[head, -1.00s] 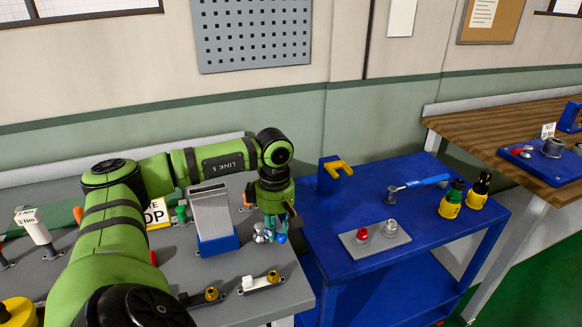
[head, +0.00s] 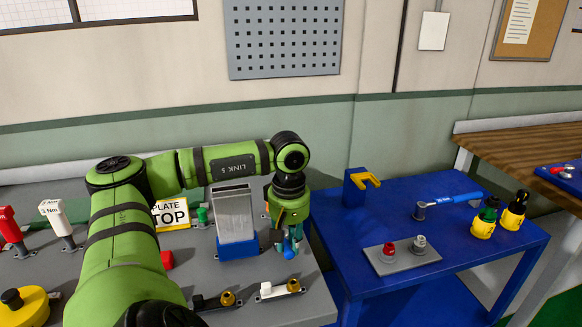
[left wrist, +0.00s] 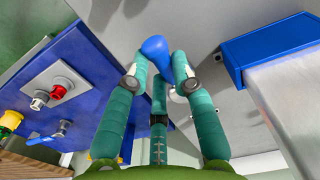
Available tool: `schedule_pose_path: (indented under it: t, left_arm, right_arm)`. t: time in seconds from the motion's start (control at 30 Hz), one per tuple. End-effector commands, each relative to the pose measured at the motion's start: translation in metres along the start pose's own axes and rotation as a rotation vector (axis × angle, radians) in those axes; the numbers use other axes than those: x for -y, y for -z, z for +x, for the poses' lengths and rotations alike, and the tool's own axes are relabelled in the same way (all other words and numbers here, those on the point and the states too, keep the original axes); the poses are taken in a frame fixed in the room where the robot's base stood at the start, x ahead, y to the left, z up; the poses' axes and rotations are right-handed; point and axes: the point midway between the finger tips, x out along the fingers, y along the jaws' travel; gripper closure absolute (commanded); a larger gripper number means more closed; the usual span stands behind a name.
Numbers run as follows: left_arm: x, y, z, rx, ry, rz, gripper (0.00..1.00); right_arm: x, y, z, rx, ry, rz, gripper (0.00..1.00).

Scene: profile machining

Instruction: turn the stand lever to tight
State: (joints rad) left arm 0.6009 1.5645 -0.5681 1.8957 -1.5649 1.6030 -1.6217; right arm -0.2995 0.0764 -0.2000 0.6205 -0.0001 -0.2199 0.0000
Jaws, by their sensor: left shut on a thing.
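My left gripper (head: 291,245) points down at the right end of the grey bench, just right of the blue stand. In the left wrist view, its teal fingers (left wrist: 160,70) are closed on a blue lever (left wrist: 155,47), whose rounded end shows between the fingertips. In the head view only a small part of the blue lever (head: 288,253) shows below the fingers; its pivot is mostly hidden. The blue stand (head: 238,248) holds an upright grey metal profile (head: 233,213); both also show at the right of the left wrist view. My right gripper is not in view.
A white-handled clamp (head: 278,289) and a black-handled one (head: 214,300) lie near the bench front. A "PLATE TOP" sign (head: 170,213) stands behind.

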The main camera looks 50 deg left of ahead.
Motion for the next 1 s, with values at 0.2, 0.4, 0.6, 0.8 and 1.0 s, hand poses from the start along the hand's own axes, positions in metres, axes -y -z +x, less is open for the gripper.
schedule_pose_path:
  t: [0.2, 0.4, 0.6, 0.8, 1.0]
  left_arm:
    - [0.001, 0.000, -0.001, 0.001, -0.001, 0.017, 1.00]
    - [0.001, 0.000, -0.001, 0.000, 0.000, 0.019, 1.00]
    - [0.001, 0.000, -0.001, 0.000, 0.000, 0.017, 0.51]
    - [0.001, 0.000, 0.000, 0.000, 0.000, 0.014, 0.51]
    - [0.000, 0.000, -0.014, 0.000, -0.003, 0.013, 0.51]
  right_arm:
    - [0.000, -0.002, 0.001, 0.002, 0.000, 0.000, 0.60]
    - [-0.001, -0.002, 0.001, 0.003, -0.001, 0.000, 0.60]
    - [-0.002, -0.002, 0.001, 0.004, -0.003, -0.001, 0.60]
    - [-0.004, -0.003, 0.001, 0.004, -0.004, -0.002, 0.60]
    - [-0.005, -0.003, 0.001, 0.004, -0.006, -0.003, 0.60]
